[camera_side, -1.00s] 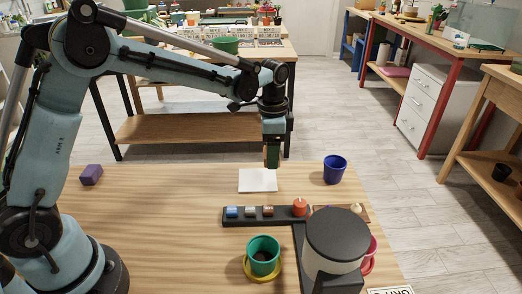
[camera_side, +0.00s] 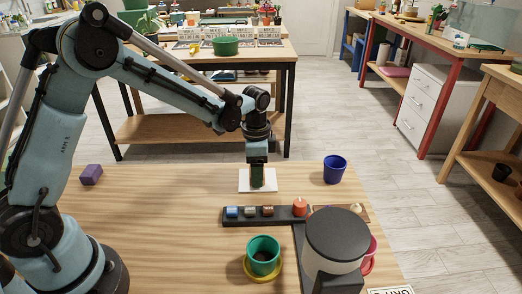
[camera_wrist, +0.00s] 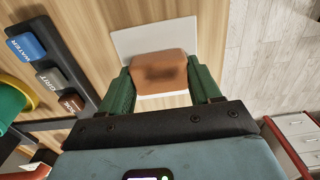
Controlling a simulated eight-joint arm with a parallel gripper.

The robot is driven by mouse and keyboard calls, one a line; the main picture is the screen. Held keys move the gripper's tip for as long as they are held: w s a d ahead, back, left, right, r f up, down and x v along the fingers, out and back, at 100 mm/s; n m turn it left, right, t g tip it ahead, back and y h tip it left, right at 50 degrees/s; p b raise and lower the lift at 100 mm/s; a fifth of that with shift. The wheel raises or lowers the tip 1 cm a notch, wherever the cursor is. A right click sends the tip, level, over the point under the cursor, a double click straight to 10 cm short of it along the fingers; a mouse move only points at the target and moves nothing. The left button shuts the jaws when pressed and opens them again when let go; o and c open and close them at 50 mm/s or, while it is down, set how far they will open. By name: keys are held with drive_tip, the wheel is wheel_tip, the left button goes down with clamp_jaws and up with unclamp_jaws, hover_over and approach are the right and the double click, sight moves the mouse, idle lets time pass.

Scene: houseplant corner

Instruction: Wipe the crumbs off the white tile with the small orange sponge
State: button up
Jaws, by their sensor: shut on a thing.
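The white tile (camera_side: 271,181) lies flat on the wooden table, and it also shows in the wrist view (camera_wrist: 140,40). My gripper (camera_side: 257,184) points down over the middle of the tile. In the wrist view its two green fingers (camera_wrist: 159,80) are shut on the small orange sponge (camera_wrist: 160,66), which has a dark patch on its face. Tile shows beyond the sponge and in a strip on its near side. I cannot tell whether the sponge touches the tile. I make out no crumbs on the visible tile; the part under the sponge is hidden.
A dark rack (camera_side: 240,220) with several small blocks lies in front of the tile. A blue pot (camera_side: 334,170) stands to the right and a purple block (camera_side: 91,174) far left. A green pot (camera_side: 263,255) sits near the front.

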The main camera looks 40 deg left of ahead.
sight(271, 178)
drive_tip(key=shift+w+d, duration=1.15)
drive_tip(key=shift+d, duration=0.05)
drive_tip(key=shift+w+d+r, duration=0.1)
drive_tip(key=shift+w+d, duration=0.05)
drive_tip(key=shift+w, duration=0.05)
wheel_tip(271, 178, up, 8)
drive_tip(key=shift+s, duration=0.1)
